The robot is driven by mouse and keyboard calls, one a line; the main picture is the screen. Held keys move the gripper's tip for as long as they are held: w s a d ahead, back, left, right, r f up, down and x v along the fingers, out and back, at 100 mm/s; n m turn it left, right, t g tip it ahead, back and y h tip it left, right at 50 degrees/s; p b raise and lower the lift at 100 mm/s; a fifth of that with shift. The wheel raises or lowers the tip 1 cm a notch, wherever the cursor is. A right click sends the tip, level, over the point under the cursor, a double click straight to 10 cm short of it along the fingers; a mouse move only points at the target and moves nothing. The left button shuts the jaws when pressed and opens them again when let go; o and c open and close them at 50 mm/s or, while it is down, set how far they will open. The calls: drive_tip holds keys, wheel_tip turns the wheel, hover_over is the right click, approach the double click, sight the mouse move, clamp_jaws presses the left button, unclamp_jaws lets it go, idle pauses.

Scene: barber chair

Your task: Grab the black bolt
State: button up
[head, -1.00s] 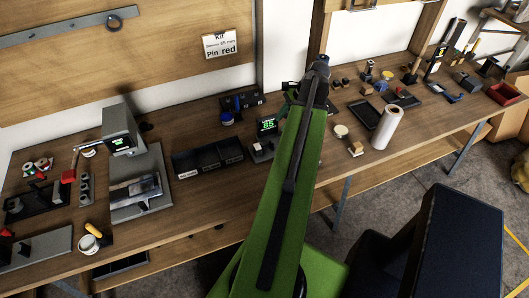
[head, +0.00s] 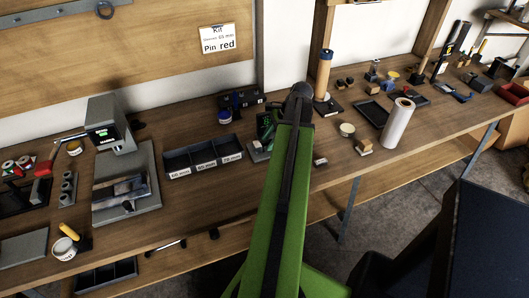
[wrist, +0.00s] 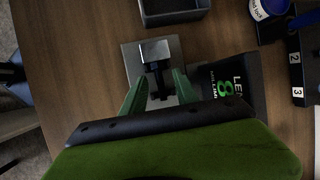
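In the wrist view, a small black piece that looks like the bolt (wrist: 158,80) lies on a grey plate (wrist: 134,58), just below a shiny silver block. My gripper (wrist: 161,84) is open, with one green finger on each side of the black piece and gaps visible between. Whether either finger touches it I cannot tell. A black gauge display (wrist: 226,84) with green digits stands close to the right finger. In the head view my green arm covers most of this spot, and the bolt cannot be made out there.
A black sorting bin (head: 203,157) with labelled compartments stands left of my arm; its edge also shows in the wrist view (wrist: 172,17). A blue-lidded jar (head: 225,116) is behind. A white roll (head: 397,124) stands to the right. Bare bench lies in front of the bin.

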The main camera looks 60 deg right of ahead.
clamp_jaws()
drive_tip(key=shift+r, duration=0.1)
idle(0.4)
drive_tip(key=shift+r+p, duration=0.25)
drive_tip(key=shift+p, duration=0.25)
drive_tip(key=r+p, duration=0.4)
drive_tip(key=shift+s+r+p, duration=0.2)
drive_tip(key=shift+r+p, duration=0.1)
drive_tip(key=s+d+r+p, duration=0.1)
drive_tip(key=s+r+p, duration=0.4)
drive_tip(key=s, duration=0.6)
drive_tip(key=shift+s+d+r+p, duration=0.15)
drive_tip(key=shift+r+p, duration=0.25)
